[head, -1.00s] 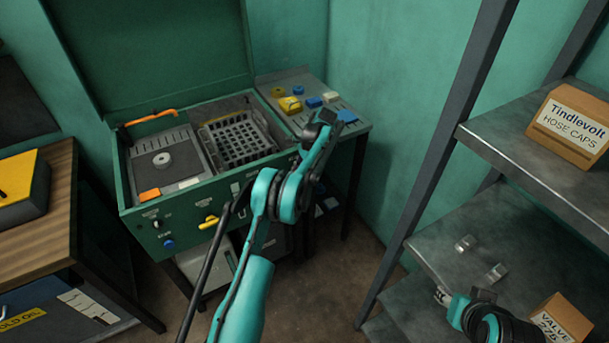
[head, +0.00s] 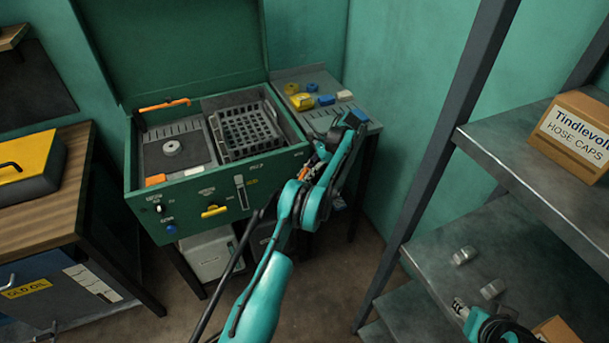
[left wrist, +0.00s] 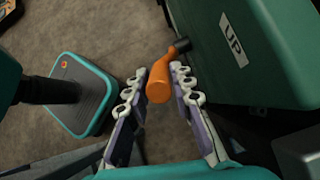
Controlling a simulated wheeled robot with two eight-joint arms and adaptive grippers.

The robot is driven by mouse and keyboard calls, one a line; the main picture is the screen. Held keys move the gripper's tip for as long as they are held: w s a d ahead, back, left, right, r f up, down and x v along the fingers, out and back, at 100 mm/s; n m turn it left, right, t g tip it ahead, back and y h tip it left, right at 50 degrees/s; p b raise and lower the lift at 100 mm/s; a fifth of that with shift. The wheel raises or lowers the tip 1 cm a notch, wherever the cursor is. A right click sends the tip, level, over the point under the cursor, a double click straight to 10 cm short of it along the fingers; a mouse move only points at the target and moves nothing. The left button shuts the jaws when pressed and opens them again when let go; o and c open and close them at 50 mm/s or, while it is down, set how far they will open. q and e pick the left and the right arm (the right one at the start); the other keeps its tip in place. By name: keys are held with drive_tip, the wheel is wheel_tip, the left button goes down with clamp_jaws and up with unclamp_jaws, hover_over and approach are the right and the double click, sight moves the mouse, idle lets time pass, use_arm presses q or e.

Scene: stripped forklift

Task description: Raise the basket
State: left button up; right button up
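The basket (head: 248,132) is a grey mesh rectangle in the right part of the open green washer (head: 228,192). It sits low, its rim near the level of the washer's edge. In the left wrist view an orange crank handle (left wrist: 160,80) on a dark shaft sticks out beside a green panel labelled UP (left wrist: 240,50). My left gripper (left wrist: 160,76) has its fingers apart, one on each side of the orange handle; I cannot tell whether either touches it. In the head view my left arm mostly hides this gripper by the washer's right side.
A side table (head: 333,113) with yellow, blue and white blocks adjoins the washer's right. A grey shelf rack (head: 540,165) with a cardboard box (head: 572,135) stands at the right. A wooden bench (head: 60,200) is at the left. Some floor shows between.

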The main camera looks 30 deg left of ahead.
use_arm(q)
drive_tip(key=shift+o, duration=0.9)
drive_tip(key=shift+w+d+f, duration=0.1)
drive_tip(key=shift+w+d, duration=0.05)
drive_tip(key=shift+r, duration=0.35)
wheel_tip(320, 180, up, 9)
drive_tip(key=shift+r, duration=0.2)
